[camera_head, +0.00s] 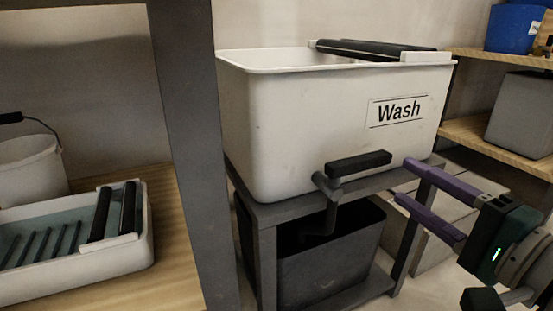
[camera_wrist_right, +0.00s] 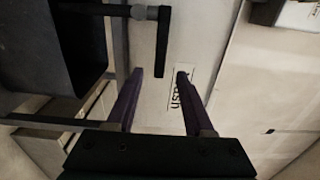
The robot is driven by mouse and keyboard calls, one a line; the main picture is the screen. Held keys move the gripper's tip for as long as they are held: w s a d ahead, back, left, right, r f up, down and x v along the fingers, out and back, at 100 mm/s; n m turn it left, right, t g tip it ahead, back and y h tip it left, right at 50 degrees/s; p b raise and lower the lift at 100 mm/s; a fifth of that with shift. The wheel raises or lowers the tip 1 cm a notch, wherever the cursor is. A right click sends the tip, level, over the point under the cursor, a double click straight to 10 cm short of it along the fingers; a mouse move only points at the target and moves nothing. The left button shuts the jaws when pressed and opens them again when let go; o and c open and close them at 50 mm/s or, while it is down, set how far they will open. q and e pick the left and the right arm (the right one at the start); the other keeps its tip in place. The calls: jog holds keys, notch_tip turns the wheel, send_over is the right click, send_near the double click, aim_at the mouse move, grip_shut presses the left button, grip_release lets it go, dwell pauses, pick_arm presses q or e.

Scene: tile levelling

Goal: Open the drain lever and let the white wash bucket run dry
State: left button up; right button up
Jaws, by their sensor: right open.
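The white wash bucket (camera_head: 310,125), labelled "Wash", stands on a grey metal stand (camera_head: 266,215). The drain lever (camera_head: 358,164) has a black handle on a grey crank at the bucket's lower front. The handle lies roughly level, pointing right. In the right wrist view the lever (camera_wrist_right: 162,45) is ahead of the fingers, at the upper middle. My right gripper (camera_head: 410,180), with purple fingers, is open and empty to the right of the handle, apart from it. It also shows in the right wrist view (camera_wrist_right: 160,75). The water level inside the bucket is hidden. My left gripper is not in view.
A dark bin (camera_head: 330,255) sits below the bucket within the stand. A grey post (camera_head: 190,130) stands to the left. Beyond it are a tray with rollers (camera_head: 140,255) and a white pail (camera_head: 30,170). Shelves at right hold a grey box (camera_head: 522,115) and a blue bucket (camera_head: 513,28).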

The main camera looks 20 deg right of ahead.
aim_at(376, 164)
jog(key=w+b, duration=0.1)
jog(key=w, duration=0.1)
jog(key=w+b, duration=0.1)
jog(key=w, duration=0.2)
jog(key=w+b, duration=0.1)
jog(key=w, duration=0.2)
jog(key=shift+a, duration=0.35)
jog(key=shift+w+a, duration=0.1)
jog(key=shift+w, duration=0.2)
jog(key=shift+c, duration=0.2)
grip_shut()
dwell(0.5)
